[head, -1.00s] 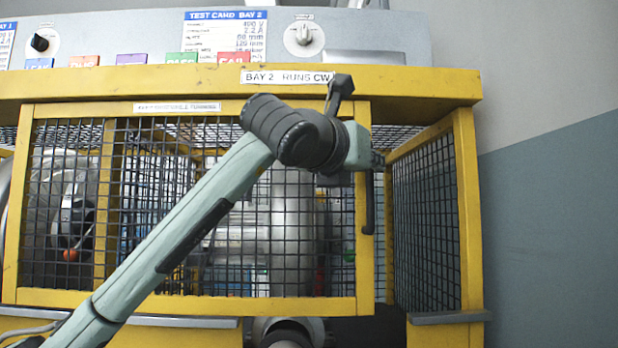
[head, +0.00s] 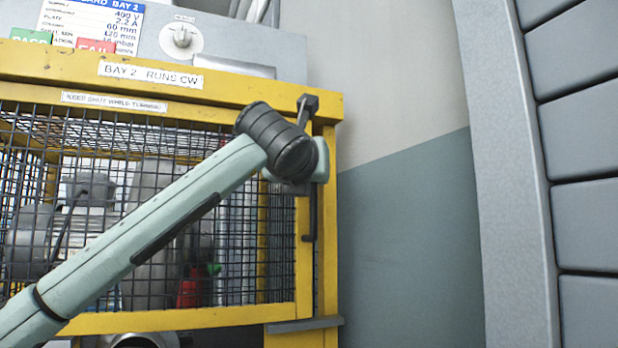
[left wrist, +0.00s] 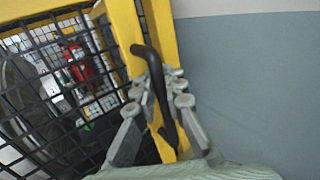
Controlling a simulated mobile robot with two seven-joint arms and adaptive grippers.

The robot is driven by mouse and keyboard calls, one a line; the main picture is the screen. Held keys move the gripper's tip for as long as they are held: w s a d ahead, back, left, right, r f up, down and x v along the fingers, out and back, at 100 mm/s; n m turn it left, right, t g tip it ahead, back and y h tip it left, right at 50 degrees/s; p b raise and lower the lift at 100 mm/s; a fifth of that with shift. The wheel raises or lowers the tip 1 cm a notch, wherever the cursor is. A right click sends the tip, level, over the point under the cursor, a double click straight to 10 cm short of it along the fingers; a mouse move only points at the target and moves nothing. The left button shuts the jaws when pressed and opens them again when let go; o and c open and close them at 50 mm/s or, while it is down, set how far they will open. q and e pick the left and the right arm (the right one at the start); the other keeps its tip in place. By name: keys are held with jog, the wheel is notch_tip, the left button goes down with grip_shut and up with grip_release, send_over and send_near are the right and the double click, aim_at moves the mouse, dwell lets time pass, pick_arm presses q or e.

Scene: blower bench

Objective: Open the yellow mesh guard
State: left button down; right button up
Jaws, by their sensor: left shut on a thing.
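The yellow-framed mesh guard (head: 300,268) stands across the left half of the head view, with its black upright handle (head: 309,215) on its right edge. My left arm crosses in front of it, and my left gripper is at the handle, its fingers largely hidden there. In the left wrist view, my left gripper (left wrist: 158,88) has its fingers closed around the black handle (left wrist: 149,58), beside the guard's edge post (left wrist: 126,30). A second yellow post (head: 329,240) is just right of that edge. I cannot tell whether the guard is slightly ajar. My right gripper is out of view.
Behind the mesh are a motor, a round casing and a red object (head: 190,290). Above is a grey panel with a knob (head: 182,40). A grey ledge (head: 305,325) sits below the guard's right corner. Right of the bench are bare wall and a grey column (head: 515,180).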

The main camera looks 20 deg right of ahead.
pick_arm(q)
jog(key=c, duration=1.9)
grip_release()
jog(key=shift+o, duration=0.2)
jog(key=v, duration=1.2)
